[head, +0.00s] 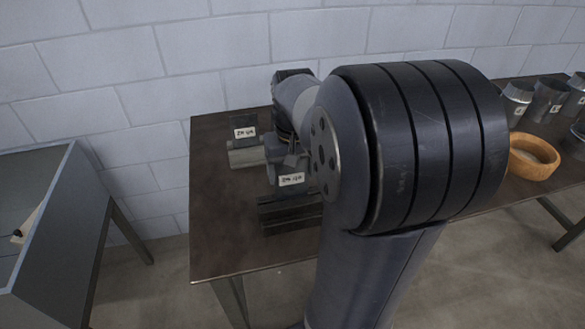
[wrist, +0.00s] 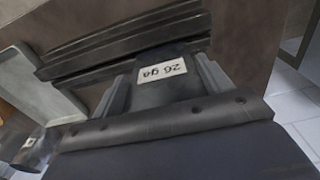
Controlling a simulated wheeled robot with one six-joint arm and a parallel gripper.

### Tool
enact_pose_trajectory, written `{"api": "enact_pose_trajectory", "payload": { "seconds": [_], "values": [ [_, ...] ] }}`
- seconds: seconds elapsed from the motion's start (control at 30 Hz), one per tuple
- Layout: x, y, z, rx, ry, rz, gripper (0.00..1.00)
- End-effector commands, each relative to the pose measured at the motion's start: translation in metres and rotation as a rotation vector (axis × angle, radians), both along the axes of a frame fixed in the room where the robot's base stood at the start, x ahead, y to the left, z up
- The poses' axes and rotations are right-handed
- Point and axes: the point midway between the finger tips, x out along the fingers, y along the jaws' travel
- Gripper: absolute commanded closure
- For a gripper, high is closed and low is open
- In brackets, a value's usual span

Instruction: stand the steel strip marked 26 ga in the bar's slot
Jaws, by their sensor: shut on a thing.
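The steel strip marked 26 ga (wrist: 145,93) is dark with a white label, and it is between the two fingers of my gripper (wrist: 160,88) in the wrist view. My gripper is shut on it. In the head view the strip's label (head: 291,180) shows just below my gripper (head: 284,163). The dark slotted bar (head: 288,213) lies on the table right by the strip's lower end. In the wrist view the bar (wrist: 100,48) shows long parallel grooves past the strip's far edge. I cannot tell whether that edge is above the slot or inside it.
Another labelled dark strip (head: 244,122) stands at a pale grey block (head: 246,156) behind and left of the bar. A wooden bowl (head: 533,160) and several grey metal containers (head: 548,98) are at the right. The table's (head: 215,225) front left is clear.

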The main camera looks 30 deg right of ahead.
Motion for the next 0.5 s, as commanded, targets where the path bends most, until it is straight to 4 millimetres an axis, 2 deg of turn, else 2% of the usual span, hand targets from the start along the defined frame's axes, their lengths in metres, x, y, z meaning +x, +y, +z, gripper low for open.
{"api": "enact_pose_trajectory", "payload": {
  "seconds": [0.2, 0.23, 0.5],
  "values": [
    [0.0, 0.0, 0.0001, 0.0, 0.0, 0.0, 0.48],
    [0.0, 0.0, 0.0002, 0.0, 0.0, 0.0, 0.23],
    [0.0, 0.0, 0.0002, 0.0, 0.0, 0.0, 0.01]
  ]
}}
